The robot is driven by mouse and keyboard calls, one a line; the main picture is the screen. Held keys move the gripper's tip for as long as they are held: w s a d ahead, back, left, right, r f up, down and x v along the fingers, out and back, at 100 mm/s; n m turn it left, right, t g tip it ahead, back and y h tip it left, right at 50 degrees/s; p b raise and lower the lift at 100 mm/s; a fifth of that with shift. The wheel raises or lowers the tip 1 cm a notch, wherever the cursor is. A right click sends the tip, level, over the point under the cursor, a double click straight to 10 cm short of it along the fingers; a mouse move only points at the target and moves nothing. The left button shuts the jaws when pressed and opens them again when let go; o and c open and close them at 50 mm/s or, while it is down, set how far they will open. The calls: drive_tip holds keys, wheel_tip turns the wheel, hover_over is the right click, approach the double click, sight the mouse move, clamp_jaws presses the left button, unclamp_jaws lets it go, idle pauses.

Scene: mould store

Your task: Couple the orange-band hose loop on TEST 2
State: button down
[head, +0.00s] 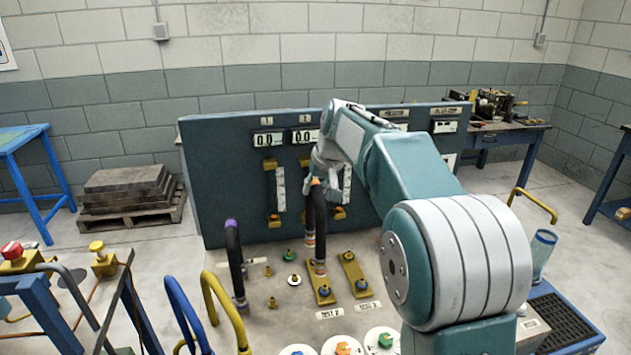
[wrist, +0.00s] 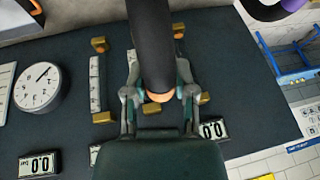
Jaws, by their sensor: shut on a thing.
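A black hose loop (head: 320,222) with an orange band stands upright under my gripper (head: 320,181). In the wrist view the dark hose (wrist: 152,45) lies between the two fingers of my gripper (wrist: 158,92), which is shut on it, with the orange band at the fingertips. Both hose ends point down with pale collars. The nearer end is over or at the rear of the yellow TEST 2 plate (head: 322,293); I cannot tell whether it is seated. The TEST 2 label (head: 330,313) lies in front. The farther end is behind, its contact unclear.
A purple-band hose loop (head: 234,258) stands at left. A second yellow plate (head: 357,279) is close on the right. Blue (head: 184,310) and yellow (head: 222,305) hoops rise in front. A teal gauge panel (head: 225,165) stands behind. My arm hides the right side.

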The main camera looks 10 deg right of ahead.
drive_tip(key=shift+d+f, duration=0.15)
drive_tip(key=shift+f, duration=0.35)
drive_tip(key=shift+d+f, duration=0.4)
drive_tip(key=shift+f, duration=0.35)
drive_tip(key=shift+d+f, duration=0.4)
drive_tip(key=shift+f, duration=0.35)
drive_tip(key=shift+a, duration=0.4)
drive_tip(key=shift+d, duration=0.1)
